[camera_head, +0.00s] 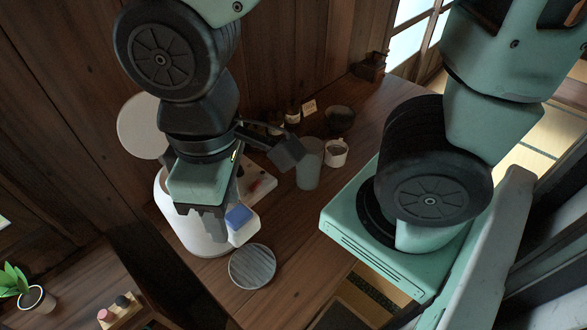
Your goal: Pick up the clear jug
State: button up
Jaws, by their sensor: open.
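A greyish, see-through upright vessel (308,170), which looks like the clear jug, stands on the wooden table right of my gripper. No handle can be made out on it. My gripper (263,187) is open and empty, its fingers spread wide. The upper dark finger is close to the jug's left side in the picture; whether they touch I cannot tell.
A white mug (336,153) stands close to the jug's right. A dark bowl (340,119), a small bottle (292,114) and a card (309,107) are behind. A white container (187,226) and a round grey disc (252,267) are nearer. My arm covers part of the table.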

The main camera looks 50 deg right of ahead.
aim_at(307, 171)
jog(key=k+l+u, duration=0.25)
jog(key=k+l, duration=0.15)
jog(key=l, duration=0.2)
jog(key=k+l+u, duration=0.25)
jog(key=k+l, duration=0.2)
